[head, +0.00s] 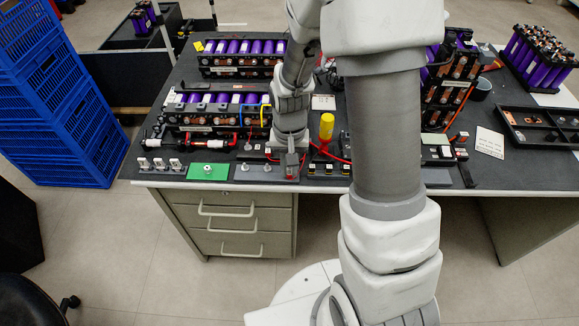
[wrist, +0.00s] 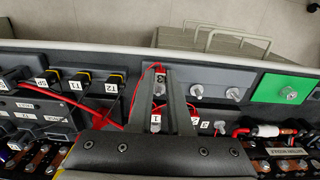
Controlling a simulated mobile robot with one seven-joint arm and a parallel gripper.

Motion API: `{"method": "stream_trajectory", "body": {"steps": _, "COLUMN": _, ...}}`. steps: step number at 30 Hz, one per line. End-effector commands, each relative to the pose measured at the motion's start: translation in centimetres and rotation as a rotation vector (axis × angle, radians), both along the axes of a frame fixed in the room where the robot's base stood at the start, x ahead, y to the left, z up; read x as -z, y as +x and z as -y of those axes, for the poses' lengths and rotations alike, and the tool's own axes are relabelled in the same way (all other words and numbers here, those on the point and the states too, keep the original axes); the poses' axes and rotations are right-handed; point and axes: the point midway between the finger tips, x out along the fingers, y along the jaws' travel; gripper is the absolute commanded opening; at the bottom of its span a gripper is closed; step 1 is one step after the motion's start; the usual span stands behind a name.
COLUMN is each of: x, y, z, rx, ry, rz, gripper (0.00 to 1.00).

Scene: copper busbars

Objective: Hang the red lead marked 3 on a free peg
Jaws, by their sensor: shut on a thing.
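Red wire loops beside the fingers. Two bare metal pegs, one nearer (wrist: 196,91) and one farther (wrist: 234,93), stand to the right of the fingers. I cannot tell whether a peg is under the held end. In the head view my gripper (head: 290,168) is at the right part of the strip (head: 256,177), and the lead's end is hardly visible.
A green plate (wrist: 284,89) with one stud lies beside the strip. Black plugs marked T1 (wrist: 78,82) and T2 (wrist: 115,84) are on the other side. Purple battery modules (head: 213,112) are behind.

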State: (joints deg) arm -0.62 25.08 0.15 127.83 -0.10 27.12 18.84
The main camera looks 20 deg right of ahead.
Motion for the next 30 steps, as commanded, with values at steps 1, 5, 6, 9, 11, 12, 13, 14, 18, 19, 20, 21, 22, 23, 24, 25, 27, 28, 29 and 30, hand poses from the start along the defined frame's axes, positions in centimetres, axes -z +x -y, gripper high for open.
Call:
{"method": "stream_trajectory", "body": {"steps": 1, "x": 0.3, "y": 0.0, "z": 0.0, "rx": 0.000, "ry": 0.000, "rz": 0.000, "gripper": 0.00}}
{"method": "stream_trajectory", "body": {"steps": 5, "x": 0.3, "y": 0.0, "z": 0.0, "rx": 0.000, "ry": 0.000, "rz": 0.000, "gripper": 0.22}}
{"method": "stream_trajectory", "body": {"steps": 6, "x": 0.3, "y": 0.0, "z": 0.0, "rx": 0.000, "ry": 0.000, "rz": 0.000, "gripper": 0.30}}
{"method": "stream_trajectory", "body": {"steps": 9, "x": 0.3, "y": 0.0, "z": 0.0, "rx": 0.000, "ry": 0.000, "rz": 0.000, "gripper": 0.48}}
{"method": "stream_trajectory", "body": {"steps": 11, "x": 0.3, "y": 0.0, "z": 0.0, "rx": 0.000, "ry": 0.000, "rz": 0.000, "gripper": 0.52}}
{"method": "stream_trajectory", "body": {"steps": 12, "x": 0.3, "y": 0.0, "z": 0.0, "rx": 0.000, "ry": 0.000, "rz": 0.000, "gripper": 0.52}}
{"method": "stream_trajectory", "body": {"steps": 13, "x": 0.3, "y": 0.0, "z": 0.0, "rx": 0.000, "ry": 0.000, "rz": 0.000, "gripper": 0.52}}
{"method": "stream_trajectory", "body": {"steps": 14, "x": 0.3, "y": 0.0, "z": 0.0, "rx": 0.000, "ry": 0.000, "rz": 0.000, "gripper": 0.52}}
{"method": "stream_trajectory", "body": {"steps": 18, "x": 0.2, "y": 0.0, "z": 0.0, "rx": 0.000, "ry": 0.000, "rz": 0.000, "gripper": 0.52}}
{"method": "stream_trajectory", "body": {"steps": 19, "x": 0.2, "y": 0.0, "z": 0.0, "rx": 0.000, "ry": 0.000, "rz": 0.000, "gripper": 0.52}}
{"method": "stream_trajectory", "body": {"steps": 20, "x": 0.1, "y": 0.0, "z": 0.0, "rx": 0.000, "ry": 0.000, "rz": 0.000, "gripper": 0.52}}
{"method": "stream_trajectory", "body": {"steps": 21, "x": -0.1, "y": 0.0, "z": 0.0, "rx": 0.000, "ry": 0.000, "rz": 0.000, "gripper": 0.52}}
{"method": "stream_trajectory", "body": {"steps": 22, "x": -0.4, "y": 0.0, "z": 0.0, "rx": 0.000, "ry": 0.000, "rz": 0.000, "gripper": 0.52}}
{"method": "stream_trajectory", "body": {"steps": 23, "x": -0.6, "y": 0.0, "z": 0.0, "rx": 0.000, "ry": 0.000, "rz": 0.000, "gripper": 0.52}}
{"method": "stream_trajectory", "body": {"steps": 24, "x": -1.0, "y": 0.0, "z": 0.0, "rx": 0.000, "ry": 0.000, "rz": 0.000, "gripper": 0.52}}
{"method": "stream_trajectory", "body": {"steps": 25, "x": -1.3, "y": 0.0, "z": 0.0, "rx": 0.000, "ry": 0.000, "rz": 0.000, "gripper": 0.52}}
{"method": "stream_trajectory", "body": {"steps": 27, "x": -2.1, "y": 0.0, "z": 0.0, "rx": 0.000, "ry": 0.000, "rz": 0.001, "gripper": 0.52}}
{"method": "stream_trajectory", "body": {"steps": 28, "x": -2.4, "y": 0.0, "z": 0.0, "rx": 0.000, "ry": 0.000, "rz": 0.001, "gripper": 0.52}}
{"method": "stream_trajectory", "body": {"steps": 29, "x": -2.7, "y": 0.0, "z": 0.0, "rx": 0.000, "ry": 0.000, "rz": 0.001, "gripper": 0.52}}
{"method": "stream_trajectory", "body": {"steps": 30, "x": -3.1, "y": 0.0, "z": 0.0, "rx": 0.000, "ry": 0.000, "rz": 0.001, "gripper": 0.52}}
